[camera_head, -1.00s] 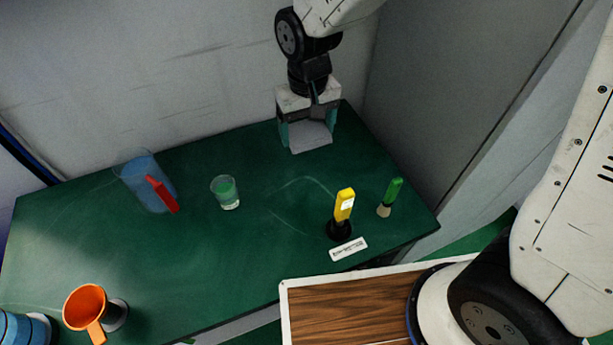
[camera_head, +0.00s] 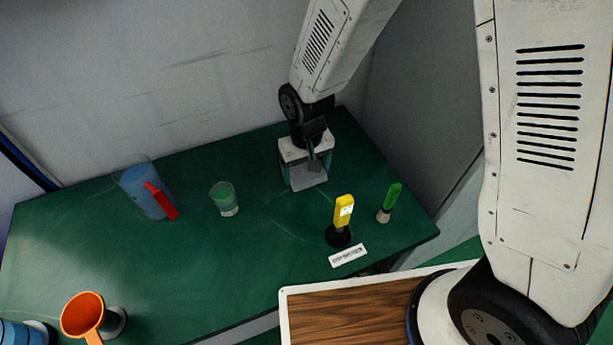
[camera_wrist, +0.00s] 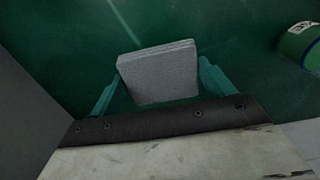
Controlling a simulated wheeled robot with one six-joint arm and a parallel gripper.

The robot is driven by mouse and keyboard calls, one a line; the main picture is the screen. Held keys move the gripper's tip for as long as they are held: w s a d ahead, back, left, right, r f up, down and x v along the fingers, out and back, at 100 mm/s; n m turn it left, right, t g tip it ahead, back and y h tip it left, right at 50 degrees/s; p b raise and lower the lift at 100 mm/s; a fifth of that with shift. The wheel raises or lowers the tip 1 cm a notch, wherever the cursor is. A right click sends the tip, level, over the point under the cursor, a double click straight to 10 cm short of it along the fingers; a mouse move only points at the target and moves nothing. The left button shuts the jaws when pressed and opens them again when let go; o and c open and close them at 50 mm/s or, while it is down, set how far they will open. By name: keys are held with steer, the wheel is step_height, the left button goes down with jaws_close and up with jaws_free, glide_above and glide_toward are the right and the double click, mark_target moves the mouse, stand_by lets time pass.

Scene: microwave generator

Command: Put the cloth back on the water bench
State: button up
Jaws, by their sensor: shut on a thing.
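The cloth (camera_head: 308,181) is a folded light-grey square pad. It also shows in the wrist view (camera_wrist: 158,74), between the two teal fingers. My gripper (camera_head: 307,174) is shut on it and points down over the back right of the dark green bench (camera_head: 240,255). The cloth is at or just above the bench top; I cannot tell whether it touches. A faint light outline shows on the bench top in front of the gripper, left of the yellow device.
A yellow device (camera_head: 344,210) on a black base and a green-handled brush (camera_head: 391,201) stand to the right, near a white label (camera_head: 348,255).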

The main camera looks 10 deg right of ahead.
mark_target(307, 177)
steer(key=shift+f, duration=1.65)
steer(key=shift+f, duration=0.15)
steer(key=o, duration=1)
steer(key=shift+c, duration=0.2)
step_height(307, 177, up, 12)
steer(key=shift+r, duration=0.25)
